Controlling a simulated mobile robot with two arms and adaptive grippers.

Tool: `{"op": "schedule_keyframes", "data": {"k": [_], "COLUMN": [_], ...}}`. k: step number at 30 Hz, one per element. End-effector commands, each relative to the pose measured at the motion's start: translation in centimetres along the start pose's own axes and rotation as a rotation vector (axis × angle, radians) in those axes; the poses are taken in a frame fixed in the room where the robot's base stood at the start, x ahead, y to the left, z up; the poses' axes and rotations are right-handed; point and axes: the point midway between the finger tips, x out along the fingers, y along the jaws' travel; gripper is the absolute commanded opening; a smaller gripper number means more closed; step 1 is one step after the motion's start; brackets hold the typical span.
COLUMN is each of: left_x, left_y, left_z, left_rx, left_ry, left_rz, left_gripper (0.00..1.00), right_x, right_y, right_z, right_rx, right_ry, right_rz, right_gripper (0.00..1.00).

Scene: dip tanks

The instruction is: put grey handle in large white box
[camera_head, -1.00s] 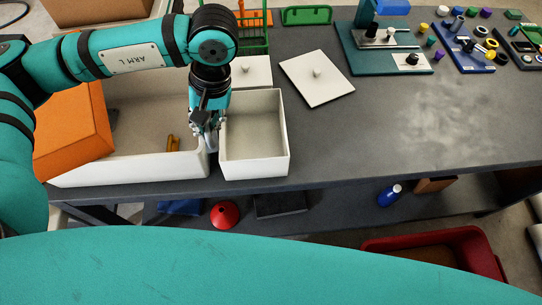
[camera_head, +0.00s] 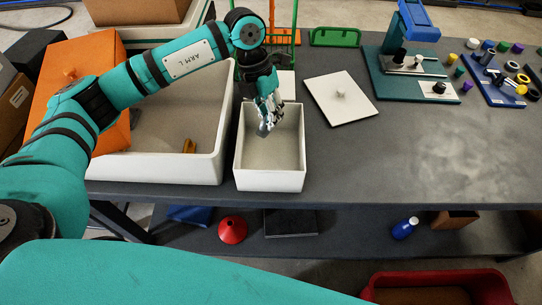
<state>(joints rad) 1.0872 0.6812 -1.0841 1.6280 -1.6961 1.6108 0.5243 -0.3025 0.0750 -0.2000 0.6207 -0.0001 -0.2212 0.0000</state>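The large white box (camera_head: 160,168) stands open on the left of the dark table. A small yellow-brown piece (camera_head: 188,146) is inside it near its right front. A smaller open white box (camera_head: 270,181) stands just right of it. My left gripper (camera_head: 266,120) points down over the smaller box's back part. A small grey piece shows at its fingertips; I cannot tell whether it is a grey handle or a finger pad, nor whether the fingers are shut on it. No grey handle can be made out for certain elsewhere. My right gripper is not in view.
An orange panel (camera_head: 85,75) leans over the large box's left part. A white lid with a knob (camera_head: 345,108) lies right of the small box. Green racks (camera_head: 335,37) stand behind. A teal fixture (camera_head: 400,78) and small parts are at the right. The table's right front is clear.

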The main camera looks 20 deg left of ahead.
Motion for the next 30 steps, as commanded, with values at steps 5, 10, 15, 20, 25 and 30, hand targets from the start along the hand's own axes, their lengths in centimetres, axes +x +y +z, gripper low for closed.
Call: {"op": "schedule_keyframes", "data": {"k": [5,10,15,20,25,30], "left_x": [1.6,2.1,3.4,6.3,8.2,9.7], "left_y": [1.3,1.9,2.4,3.2,3.8,4.1], "left_z": [1.5,2.3,2.4,2.4,2.5,2.4], "left_rx": [-0.358,-0.531,-0.585,-0.588,-0.585,-0.583], "left_ry": [-0.102,-0.152,-0.162,-0.162,-0.164,-0.161], "left_rz": [-0.004,-0.005,-0.005,-0.005,-0.005,-0.005], "left_gripper": [0.00,0.00,0.00,0.00,0.00,0.00], "right_x": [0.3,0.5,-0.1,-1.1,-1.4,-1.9], "right_y": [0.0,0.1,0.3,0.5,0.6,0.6], "right_z": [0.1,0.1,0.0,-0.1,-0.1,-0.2], "right_rx": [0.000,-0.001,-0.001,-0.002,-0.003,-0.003], "right_ry": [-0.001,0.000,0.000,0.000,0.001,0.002], "right_rz": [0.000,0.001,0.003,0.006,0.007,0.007], "right_gripper": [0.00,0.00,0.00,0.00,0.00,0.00]}}
